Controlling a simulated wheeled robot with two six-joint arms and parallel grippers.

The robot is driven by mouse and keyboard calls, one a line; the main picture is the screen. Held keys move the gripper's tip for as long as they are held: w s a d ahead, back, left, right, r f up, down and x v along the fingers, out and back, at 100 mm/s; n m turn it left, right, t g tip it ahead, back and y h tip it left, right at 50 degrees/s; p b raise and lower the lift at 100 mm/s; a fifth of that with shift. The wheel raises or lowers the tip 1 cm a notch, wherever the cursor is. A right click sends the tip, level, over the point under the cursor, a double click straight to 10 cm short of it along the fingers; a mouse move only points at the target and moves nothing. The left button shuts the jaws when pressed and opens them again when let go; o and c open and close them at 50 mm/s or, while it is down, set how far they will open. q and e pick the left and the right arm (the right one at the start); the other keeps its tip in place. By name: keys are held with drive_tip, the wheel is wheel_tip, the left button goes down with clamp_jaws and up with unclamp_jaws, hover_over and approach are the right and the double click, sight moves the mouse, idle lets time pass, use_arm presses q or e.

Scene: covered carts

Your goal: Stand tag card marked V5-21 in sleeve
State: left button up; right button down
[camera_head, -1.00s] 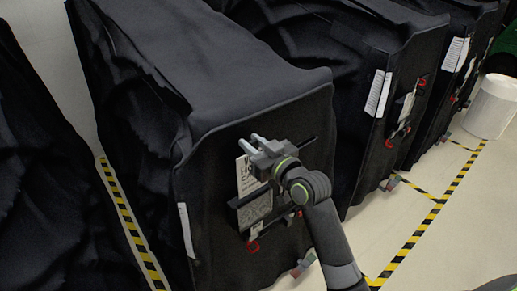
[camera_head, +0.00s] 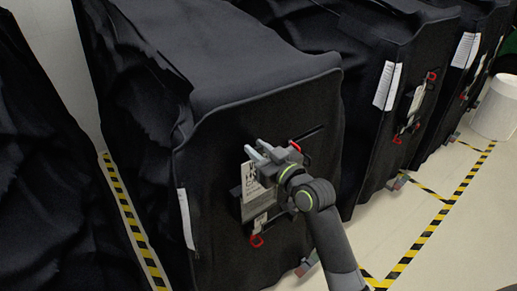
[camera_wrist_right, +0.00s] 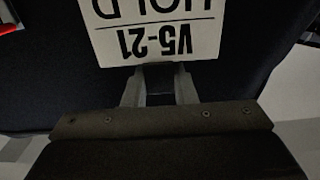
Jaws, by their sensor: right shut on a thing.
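The white tag card (camera_head: 251,180) is upright at the front of the nearest covered cart. In the right wrist view the card (camera_wrist_right: 160,30) reads V5-21 and HOLD, upside down. My right gripper (camera_head: 257,152) is shut on one edge of it, the upper edge in the head view. The dark sleeve (camera_head: 236,208) is on the cart's front, just below the card. I cannot tell whether the card's lower edge is inside the sleeve or in front of it. My left gripper is not in view.
The black cover (camera_head: 265,105) of the cart surrounds the work spot. Red loops (camera_head: 257,240) hang below the sleeve and beside my gripper. More covered carts (camera_head: 385,60) with white papers stand to the right. A white bin (camera_head: 494,108) and taped floor lie at far right.

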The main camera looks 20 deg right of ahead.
drive_tip(key=shift+f+b, duration=1.25)
drive_tip(key=shift+f, duration=0.6)
drive_tip(key=shift+f+b, duration=0.95)
drive_tip(key=shift+f, duration=0.05)
drive_tip(key=c, duration=1.1)
unclamp_jaws()
drive_tip(key=b+v, duration=0.2)
drive_tip(key=v, duration=1.5)
drive_tip(key=shift+s, duration=0.25)
drive_tip(key=shift+w+d, duration=0.1)
